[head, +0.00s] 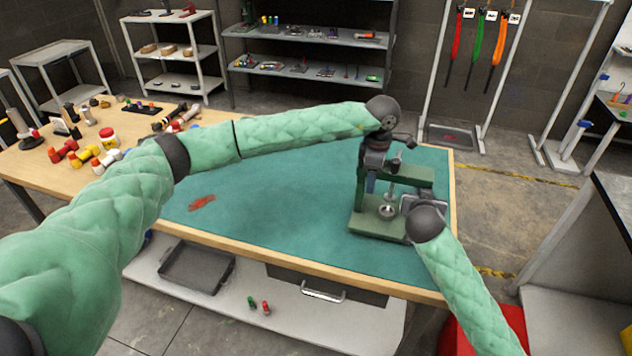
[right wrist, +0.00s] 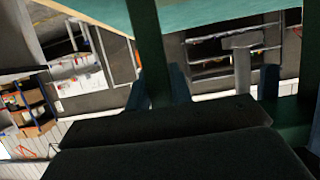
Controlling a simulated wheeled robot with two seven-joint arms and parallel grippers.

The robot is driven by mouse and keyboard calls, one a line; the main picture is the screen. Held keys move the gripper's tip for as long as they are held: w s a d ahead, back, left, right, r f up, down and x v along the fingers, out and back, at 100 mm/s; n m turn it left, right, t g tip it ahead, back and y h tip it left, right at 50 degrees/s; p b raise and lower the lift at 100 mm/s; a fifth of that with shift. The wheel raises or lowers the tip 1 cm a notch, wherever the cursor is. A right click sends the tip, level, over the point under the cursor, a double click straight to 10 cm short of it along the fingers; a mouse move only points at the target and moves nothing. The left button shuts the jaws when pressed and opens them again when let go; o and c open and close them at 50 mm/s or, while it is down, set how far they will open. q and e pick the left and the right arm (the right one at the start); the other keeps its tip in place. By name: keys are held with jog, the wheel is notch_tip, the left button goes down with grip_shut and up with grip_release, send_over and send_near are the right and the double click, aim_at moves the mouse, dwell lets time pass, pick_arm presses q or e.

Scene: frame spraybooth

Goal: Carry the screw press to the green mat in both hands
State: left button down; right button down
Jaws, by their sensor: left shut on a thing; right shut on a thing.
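The green screw press (head: 368,222) is upright at the right end of the table, with its flat base over the green mat (head: 290,190). I cannot tell whether the base touches the mat. My left gripper (head: 373,176) comes down from above and is shut on the press's left side, hiding part of its top. My right gripper (head: 409,203) is shut on the press's right side, partly hidden by my wrist. In the right wrist view, green uprights of the press (right wrist: 148,45) show close beyond the dark gripper body.
A red-orange stain or cloth (head: 202,203) lies on the mat. A grey tray (head: 197,267) sits on the lower shelf. The mat's middle is clear.

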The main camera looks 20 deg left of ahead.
pick_arm(q)
jog(key=shift+w+f+b, duration=0.15)
jog(key=shift+f+b, duration=0.05)
jog(key=shift+b, duration=0.2)
pick_arm(e)
jog(key=shift+f, duration=0.3)
pick_arm(q)
jog(key=c, duration=0.7)
grip_release()
jog(key=shift+f, duration=0.1)
pick_arm(e)
jog(key=c, duration=1.4)
grip_release()
jog(key=shift+s+f, duration=0.1)
pick_arm(q)
jog(key=shift+o, duration=0.9)
jog(key=shift+s, duration=0.35)
pick_arm(e)
jog(key=shift+o, duration=0.8)
jog(key=shift+s, duration=0.15)
pick_arm(q)
jog(key=shift+w, duration=0.1)
notch_tip(320, 180, up, 12)
pick_arm(e)
jog(key=v, duration=1.2)
